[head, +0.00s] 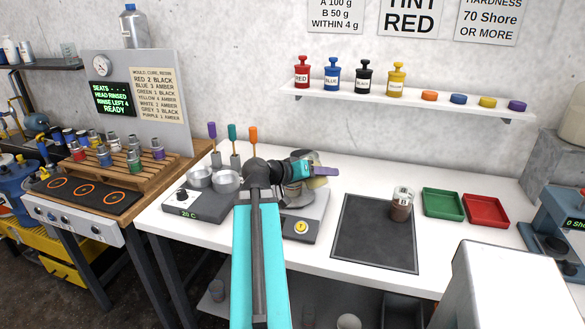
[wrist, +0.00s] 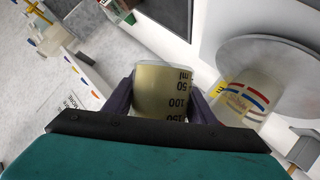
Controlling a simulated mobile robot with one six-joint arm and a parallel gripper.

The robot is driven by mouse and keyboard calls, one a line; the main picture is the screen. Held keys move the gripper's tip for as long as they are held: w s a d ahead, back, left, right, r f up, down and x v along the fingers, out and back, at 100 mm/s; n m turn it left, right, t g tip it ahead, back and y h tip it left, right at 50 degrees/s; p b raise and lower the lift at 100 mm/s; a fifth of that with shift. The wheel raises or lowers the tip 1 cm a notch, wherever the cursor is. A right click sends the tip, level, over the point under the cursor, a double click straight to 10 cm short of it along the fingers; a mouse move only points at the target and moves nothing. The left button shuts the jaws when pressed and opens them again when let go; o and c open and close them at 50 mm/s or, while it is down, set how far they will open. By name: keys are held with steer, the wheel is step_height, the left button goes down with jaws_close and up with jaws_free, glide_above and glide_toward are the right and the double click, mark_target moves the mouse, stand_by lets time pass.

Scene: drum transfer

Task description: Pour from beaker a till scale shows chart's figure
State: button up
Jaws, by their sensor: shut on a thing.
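My gripper (head: 322,171) is shut on beaker A (wrist: 162,90), a clear graduated beaker with pale yellow contents. In the wrist view the purple fingers (wrist: 164,100) clasp its two sides. In the head view the beaker is mostly hidden and its tilt is hard to tell. The scale (head: 303,228) stands below my gripper, partly behind my arm; I cannot read a figure on it. A clear cup with coloured stripes (wrist: 240,97) is on the round scale pan (wrist: 280,58), beside the held beaker. The chart (head: 335,14) reads A 100 g, B 50 g, within 4 g.
Beaker B (head: 401,207), with brown contents, stands on a dark mat (head: 374,240). Green (head: 443,204) and red (head: 486,210) trays are to the right. A hotplate (head: 197,205) with metal pots is left of the scale. A shelf (head: 405,98) of tint bottles hangs behind.

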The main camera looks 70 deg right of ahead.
steer(key=shift+w+r+p, duration=0.1)
steer(key=shift+r+p, duration=0.45)
steer(key=shift+r, duration=0.15)
steer(key=shift+r+n+g+p, duration=0.45)
steer(key=shift+n+p, duration=0.25)
steer(key=shift+p, duration=0.8)
steer(key=shift+s+a+f+n+g+p, duration=0.1)
steer(key=shift+s+f+n+g+p, duration=0.15)
steer(key=shift+f+n+g+p, duration=0.4)
stand_by(1.1)
steer(key=shift+s+r+n+y+p, duration=0.1)
steer(key=shift+r+n+y+p, duration=0.35)
steer(key=shift+p, duration=1.15)
stand_by(0.6)
steer(key=shift+f+n+g+p, duration=0.15)
steer(key=shift+n+g+p, duration=0.15)
steer(key=shift+g+p, duration=0.15)
stand_by(0.7)
steer(key=shift+b, duration=0.3)
